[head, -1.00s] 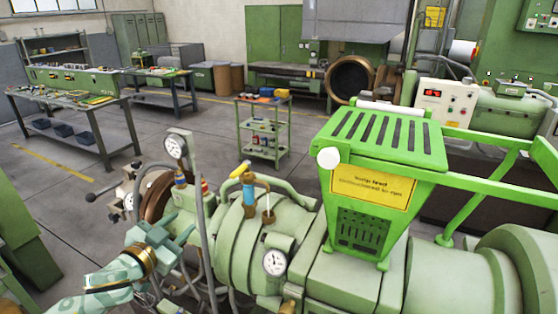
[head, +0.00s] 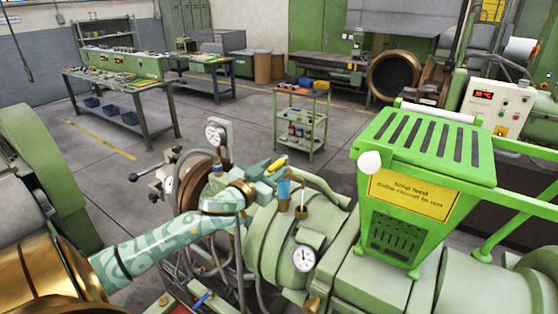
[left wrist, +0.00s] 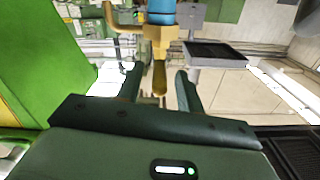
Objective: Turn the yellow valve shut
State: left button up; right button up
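The yellow valve lever (head: 277,164) sits atop a blue valve body (head: 283,188) on the green extruder barrel. It slants down to the left. My left gripper (head: 269,170) is right beside the lever and partly hides it in the head view. In the left wrist view, my left gripper's (left wrist: 158,88) two fingers stand apart, with a yellowish bar (left wrist: 159,78) between them and gaps on both sides. The blue body (left wrist: 161,10) and a brass fitting (left wrist: 158,42) show beyond. My right gripper is in neither view.
A dial gauge (head: 214,134) on a post stands left of the valve, and another gauge (head: 303,258) is on the barrel. A green hopper (head: 412,190) with a yellow sign rises to the right. A green cart (head: 301,117) stands behind on open floor.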

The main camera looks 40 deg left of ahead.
aim_at(285, 158)
pick_arm(q)
jog(key=shift+w+a, duration=0.15)
jog(key=shift+w, duration=1.5)
jog(key=shift+c, duration=0.4)
jog(key=shift+s, duration=0.1)
grip_shut()
